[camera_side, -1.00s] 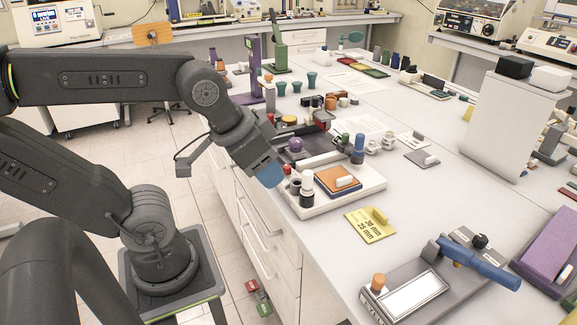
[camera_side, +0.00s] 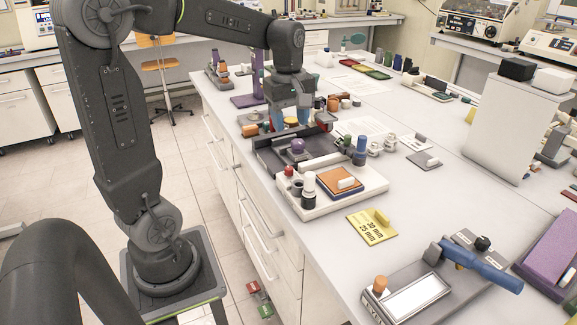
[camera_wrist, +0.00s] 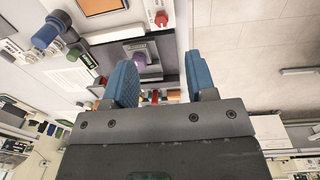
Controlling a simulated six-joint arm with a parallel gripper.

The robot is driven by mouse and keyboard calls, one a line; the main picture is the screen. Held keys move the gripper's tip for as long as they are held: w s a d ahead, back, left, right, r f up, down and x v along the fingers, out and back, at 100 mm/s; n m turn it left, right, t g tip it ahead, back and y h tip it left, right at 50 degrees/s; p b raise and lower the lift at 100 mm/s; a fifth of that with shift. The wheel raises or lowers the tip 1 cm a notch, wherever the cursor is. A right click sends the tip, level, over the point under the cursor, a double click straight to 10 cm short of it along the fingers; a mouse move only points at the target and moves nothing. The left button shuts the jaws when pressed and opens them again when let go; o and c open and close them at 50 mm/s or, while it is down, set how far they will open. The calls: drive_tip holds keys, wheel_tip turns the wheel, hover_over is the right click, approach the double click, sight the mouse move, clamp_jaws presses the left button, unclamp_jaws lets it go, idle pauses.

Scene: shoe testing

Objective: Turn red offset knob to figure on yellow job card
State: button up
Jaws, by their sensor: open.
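The yellow job card (camera_side: 371,227) lies on the bench in front of the white-based tester (camera_side: 340,203). Its dark print seems to read "30 mm" and "25 mm". A small red knob (camera_side: 289,171) sits on the tester's near left corner; it also shows in the wrist view (camera_wrist: 161,19). Another red part (camera_wrist: 155,97) shows beyond my fingers, too small to identify. My gripper (camera_side: 291,116), with blue fingertips, points down over the far end of the dark tray. It is open and apart from the near red knob. Knob markings are not readable.
A purple knob (camera_side: 297,147) stands in the dark tray, near my gripper. A blue-topped post (camera_side: 360,150) and an orange pad (camera_side: 338,181) are on the tester side. A purple stand (camera_side: 257,75) rises behind. A blue-handled device (camera_side: 480,266) lies front right.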

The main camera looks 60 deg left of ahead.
sight(289, 167)
drive_tip(key=a+f, duration=0.1)
drive_tip(key=f, duration=0.4)
drive_tip(key=f+n, duration=0.1)
drive_tip(key=f, duration=0.4)
drive_tip(key=w+a+f+n, duration=0.1)
drive_tip(key=f, duration=0.3)
drive_tip(key=shift+a+f+g, duration=0.3)
drive_tip(key=shift+f, duration=0.1)
drive_tip(key=c, duration=0.9)
